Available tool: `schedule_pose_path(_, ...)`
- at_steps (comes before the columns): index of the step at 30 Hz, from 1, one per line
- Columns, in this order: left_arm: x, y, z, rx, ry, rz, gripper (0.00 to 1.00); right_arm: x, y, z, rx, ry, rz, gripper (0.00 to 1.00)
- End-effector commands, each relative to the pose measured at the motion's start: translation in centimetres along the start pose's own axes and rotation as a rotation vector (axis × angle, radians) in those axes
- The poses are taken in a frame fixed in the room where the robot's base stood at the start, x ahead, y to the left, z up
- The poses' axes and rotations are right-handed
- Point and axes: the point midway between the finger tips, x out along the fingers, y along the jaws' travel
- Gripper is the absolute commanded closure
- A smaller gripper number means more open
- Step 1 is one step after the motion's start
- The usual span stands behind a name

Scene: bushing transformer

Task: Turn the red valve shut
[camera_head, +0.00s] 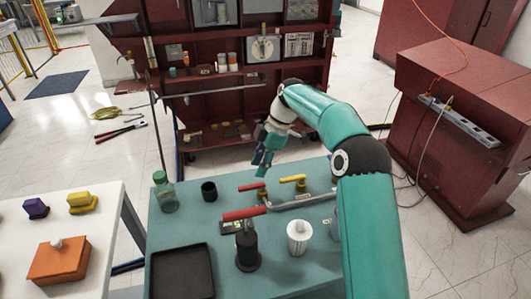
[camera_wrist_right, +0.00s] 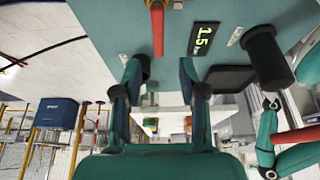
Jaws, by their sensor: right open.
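The red valve (camera_head: 251,187) has a short red lever and stands beside the yellow-handled valve (camera_head: 292,180) on a pale pipe at the back of the teal table. My right gripper (camera_head: 265,162) hangs above and just behind the red lever, pointing down, apart from it. In the right wrist view my right gripper (camera_wrist_right: 158,68) has its two fingers wide apart with nothing between them. A red bar (camera_wrist_right: 157,28), likely the valve's lever, lies beyond the fingertips near the middle. My left gripper does not show in the head view.
A black cylinder (camera_head: 246,248) with a red handle, a white canister (camera_head: 298,238), a green bottle (camera_head: 164,192), a black cup (camera_head: 209,191) and a black tray (camera_head: 182,272) stand on the table. A display reading 1.5 (camera_wrist_right: 203,38) lies near the red bar.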

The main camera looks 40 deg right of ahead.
Motion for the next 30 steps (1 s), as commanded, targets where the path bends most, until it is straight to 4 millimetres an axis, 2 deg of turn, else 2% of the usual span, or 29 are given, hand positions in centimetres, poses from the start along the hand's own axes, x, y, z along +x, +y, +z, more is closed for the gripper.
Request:
schedule_pose_path(3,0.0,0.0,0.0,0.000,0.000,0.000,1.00,-2.2,0.0,0.1,0.000,-0.001,0.002,0.58)
schedule_pose_path(9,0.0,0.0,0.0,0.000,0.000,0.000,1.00,-4.2,-0.1,0.1,0.000,-0.001,-0.001,0.58)
schedule_pose_path(30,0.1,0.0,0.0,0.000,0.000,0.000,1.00,-4.5,-0.1,0.1,0.000,-0.001,-0.002,0.58)
